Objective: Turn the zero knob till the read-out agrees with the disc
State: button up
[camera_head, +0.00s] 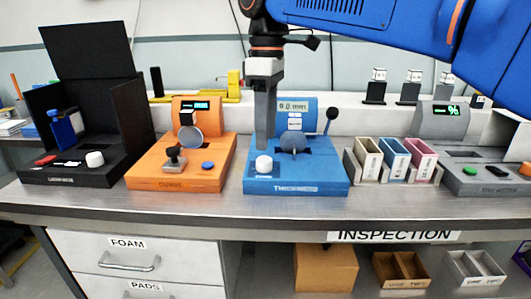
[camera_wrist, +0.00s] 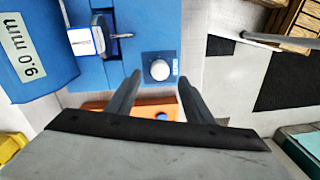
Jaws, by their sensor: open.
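The blue thickness station (camera_head: 325,182) stands mid-bench. Its white knob (camera_head: 264,164) sits at the front left of its top and also shows in the wrist view (camera_wrist: 160,69), with small lettering beside it. The read-out (camera_head: 293,106) on the blue drum shows what looks like 9.0 mm; it is clearer in the wrist view (camera_wrist: 22,50). A grey-blue round part (camera_head: 293,141), perhaps the disc, is at the station's middle; I cannot read a value on it. My gripper (camera_head: 265,145) points down close above the knob. Its fingers (camera_wrist: 158,88) are apart, with nothing between them.
An orange curve station (camera_head: 178,183) is close on the left, a black booth (camera_head: 80,175) beyond it. Open bins (camera_head: 395,158) and a grey station (camera_head: 480,186) are on the right. A lever with a dark ball (camera_head: 331,114) rises behind the blue station's right side.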

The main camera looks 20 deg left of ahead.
aim_at(266, 159)
jog(key=shift+s+f, duration=0.2)
jog(key=shift+f, duration=2.6)
jog(key=c, duration=1)
